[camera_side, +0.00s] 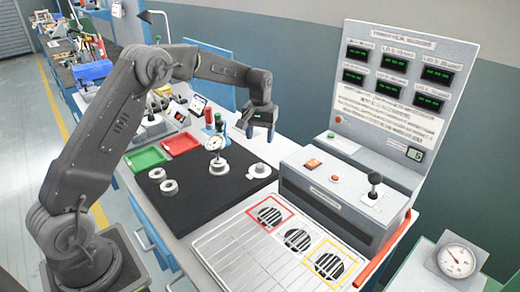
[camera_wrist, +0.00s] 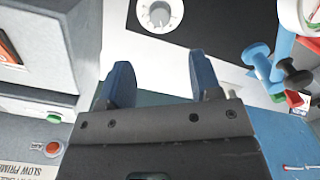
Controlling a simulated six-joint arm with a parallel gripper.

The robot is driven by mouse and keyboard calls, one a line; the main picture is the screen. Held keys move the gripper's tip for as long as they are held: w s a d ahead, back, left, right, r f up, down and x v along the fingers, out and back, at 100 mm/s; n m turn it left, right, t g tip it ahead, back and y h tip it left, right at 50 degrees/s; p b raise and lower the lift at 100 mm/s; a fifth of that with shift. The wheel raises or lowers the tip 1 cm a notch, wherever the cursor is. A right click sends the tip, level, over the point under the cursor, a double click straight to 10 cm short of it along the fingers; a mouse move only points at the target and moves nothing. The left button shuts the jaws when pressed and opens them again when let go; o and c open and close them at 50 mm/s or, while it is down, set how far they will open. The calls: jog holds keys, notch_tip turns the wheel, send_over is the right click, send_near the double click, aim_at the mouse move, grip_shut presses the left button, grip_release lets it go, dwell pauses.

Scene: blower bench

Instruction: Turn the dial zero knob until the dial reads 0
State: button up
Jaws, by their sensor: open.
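A small white round knob (camera_side: 259,170), likely the dial zero knob, sits on a white plate at the right edge of the black mat. In the wrist view the knob (camera_wrist: 159,14) is at the top, beyond my fingertips. The dial gauge (camera_side: 215,143) stands upright on a round white base on the mat; its reading is too small to make out. My gripper (camera_side: 258,134) is open and empty, above and behind the knob in the side view. Its two blue fingers (camera_wrist: 163,78) are apart and do not touch the knob.
The grey control panel (camera_side: 395,110) and its switch box (camera_side: 335,190) stand right of the knob. Two white rings (camera_side: 168,187) lie on the black mat (camera_side: 195,215). Red (camera_side: 181,144) and green (camera_side: 146,158) trays and several upright tools (camera_side: 208,116) are behind it.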

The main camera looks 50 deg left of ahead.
jog(key=shift+r, duration=1.15)
jog(key=s+d+r+m+t, duration=0.1)
jog(key=s+d+r, duration=0.3)
jog(key=s+r, duration=0.3)
jog(key=s+d+r+m+t, duration=0.2)
jog(key=s+d+r, duration=0.2)
jog(key=s+r, duration=0.3)
jog(key=s+d+m+t, duration=0.1)
jog(key=s+d, duration=0.1)
jog(key=s, duration=0.8)
jog(key=s+d+f+m+t, duration=0.1)
jog(key=s+d+m, duration=0.1)
jog(key=s, duration=0.7)
jog(key=shift+s+d+f+t, duration=0.3)
jog(key=shift+s+d, duration=0.05)
jog(key=shift+d, duration=0.35)
